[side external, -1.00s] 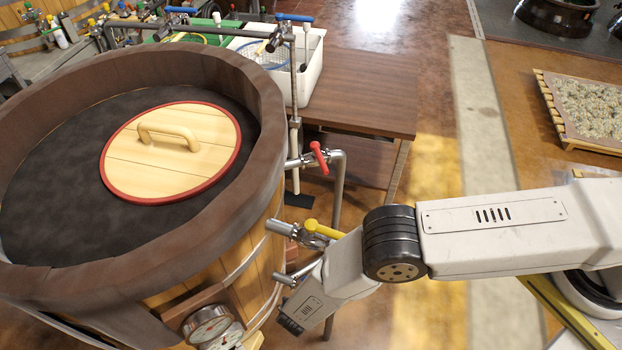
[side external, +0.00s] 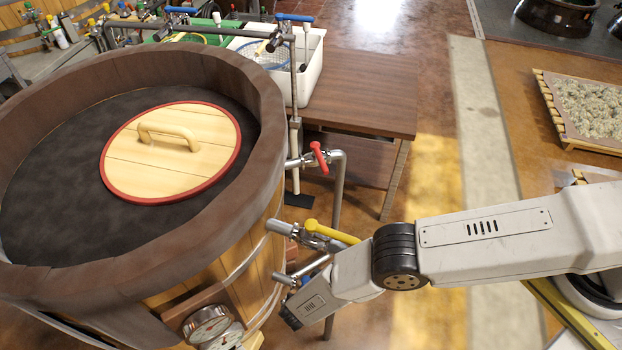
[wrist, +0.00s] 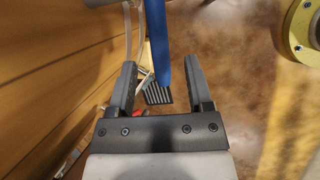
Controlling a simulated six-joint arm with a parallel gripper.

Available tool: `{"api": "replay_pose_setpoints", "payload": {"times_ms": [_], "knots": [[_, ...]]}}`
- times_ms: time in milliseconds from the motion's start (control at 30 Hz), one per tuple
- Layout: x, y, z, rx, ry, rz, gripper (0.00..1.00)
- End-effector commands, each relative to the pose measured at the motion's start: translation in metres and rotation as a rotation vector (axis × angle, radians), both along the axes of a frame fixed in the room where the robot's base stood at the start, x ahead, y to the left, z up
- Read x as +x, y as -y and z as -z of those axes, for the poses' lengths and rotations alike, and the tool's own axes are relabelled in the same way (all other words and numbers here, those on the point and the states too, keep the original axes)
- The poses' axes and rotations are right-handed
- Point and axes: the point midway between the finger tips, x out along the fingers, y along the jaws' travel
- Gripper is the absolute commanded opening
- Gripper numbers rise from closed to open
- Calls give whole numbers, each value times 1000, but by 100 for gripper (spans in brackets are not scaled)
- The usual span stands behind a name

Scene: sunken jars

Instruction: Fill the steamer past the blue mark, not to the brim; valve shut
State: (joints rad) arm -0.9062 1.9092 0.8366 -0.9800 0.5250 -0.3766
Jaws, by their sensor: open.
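The steamer, a large wooden tub (side external: 262,95), fills the left of the side view. A round wooden lid (side external: 170,150) with a red rim lies on its dark top. A red-handled valve (side external: 319,157) and a yellow-handled valve (side external: 330,232) sit on pipes at its right side. In the wrist view, a blue lever (wrist: 154,35) reaches down between the open fingers of my gripper (wrist: 160,78); I cannot tell whether they touch it. A small bit of blue (side external: 305,281) shows beside my wrist in the side view. The water level and blue mark are not visible.
Dial gauges (side external: 209,324) sit low on the tub's front. A brown table (side external: 365,95) with a white bin (side external: 310,75) stands behind. In the wrist view, a brass-coloured round part (wrist: 300,30) is at upper right. The floor right of the tub is partly clear.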

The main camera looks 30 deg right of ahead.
Motion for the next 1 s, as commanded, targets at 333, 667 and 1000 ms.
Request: {"api": "replay_pose_setpoints", "payload": {"times_ms": [333,667,1000], "knots": [[6,4,16,-1,0,-1,66],[7,4,19,0,0,0,66],[7,4,18,0,0,-1,5]]}}
